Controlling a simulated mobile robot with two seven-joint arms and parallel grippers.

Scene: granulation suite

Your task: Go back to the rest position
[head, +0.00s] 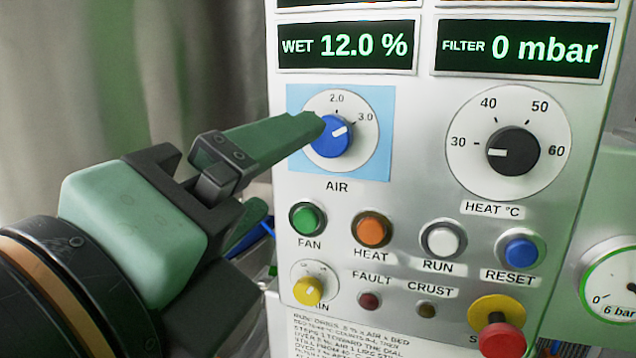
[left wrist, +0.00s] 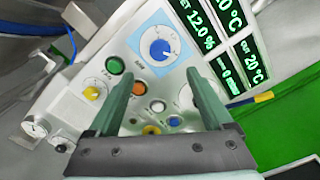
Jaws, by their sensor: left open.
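My left gripper (head: 292,168) comes in from the left in front of the control panel (head: 405,205), open with nothing between its fingers. In the head view its upper fingertip overlaps the left edge of the blue AIR knob (head: 330,136); I cannot tell if they touch. The knob's white mark points to the upper right, near 3.0. In the left wrist view the two green fingers (left wrist: 158,82) are spread apart, and the blue knob (left wrist: 158,49) shows beyond the gap between their tips. My right gripper is in neither view.
Below are the green FAN button (head: 306,218), orange HEAT button (head: 372,229), white RUN button (head: 442,239), blue RESET button (head: 521,251), a yellow knob (head: 308,290) and a red stop button (head: 502,338). A grey curtain (head: 90,80) hangs at left.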

